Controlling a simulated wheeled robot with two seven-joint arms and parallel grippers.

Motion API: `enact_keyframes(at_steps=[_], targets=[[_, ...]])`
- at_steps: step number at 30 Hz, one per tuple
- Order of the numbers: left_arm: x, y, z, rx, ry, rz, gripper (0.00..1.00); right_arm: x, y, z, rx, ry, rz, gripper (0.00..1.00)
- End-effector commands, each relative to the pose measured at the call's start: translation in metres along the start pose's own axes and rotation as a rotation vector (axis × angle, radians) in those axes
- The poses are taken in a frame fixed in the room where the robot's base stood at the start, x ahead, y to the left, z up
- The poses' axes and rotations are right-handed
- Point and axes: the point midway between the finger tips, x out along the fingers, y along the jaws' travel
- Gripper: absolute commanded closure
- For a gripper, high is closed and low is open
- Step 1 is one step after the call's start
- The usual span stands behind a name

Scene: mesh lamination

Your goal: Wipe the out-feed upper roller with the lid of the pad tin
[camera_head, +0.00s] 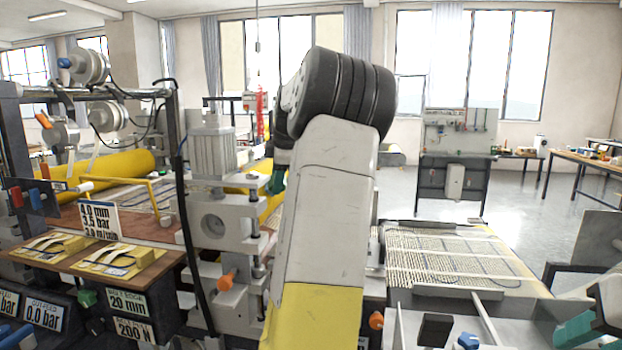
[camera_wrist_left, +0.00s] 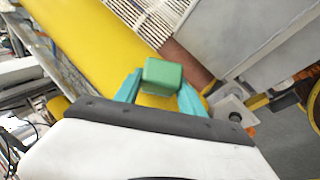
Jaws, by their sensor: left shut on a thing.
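My left gripper (camera_wrist_left: 160,90) has teal fingers shut on a green, block-shaped piece with rounded edges, which I take as the lid of the pad tin (camera_wrist_left: 163,74). In the left wrist view the lid is in front of a long yellow roller (camera_wrist_left: 95,40); I cannot tell whether it touches it. In the head view my left arm covers the middle, and green shows just left of it (camera_head: 277,180). A yellow roller (camera_head: 257,200) shows partly behind the machine post. I cannot tell if this is the out-feed upper roller. My right gripper (camera_head: 575,330) is partly seen at lower right.
A grey post with a cylinder (camera_head: 212,150) and orange knobs stands left of my left arm. A wooden shelf (camera_head: 155,258) carries yellow packets. A mesh-covered bed (camera_head: 455,255) lies to the right. A far workstation (camera_head: 457,150) stands behind open floor.

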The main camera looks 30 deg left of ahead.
Motion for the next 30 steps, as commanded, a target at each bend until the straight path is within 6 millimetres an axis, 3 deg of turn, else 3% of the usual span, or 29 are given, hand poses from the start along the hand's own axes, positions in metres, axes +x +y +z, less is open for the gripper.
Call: enact_keyframes(at_steps=[10,21,30], targets=[[0.004,0.002,-0.003,-0.001,0.002,0.001,0.85,0.000,0.000,0.000,0.000,0.000,0.000,0.57],[0.015,0.028,0.010,-0.001,0.004,0.002,0.85,0.000,0.000,0.000,0.000,0.000,0.000,0.57],[0.019,0.033,0.011,-0.001,0.001,0.000,0.85,0.000,0.000,0.000,0.000,0.000,0.000,0.57]])
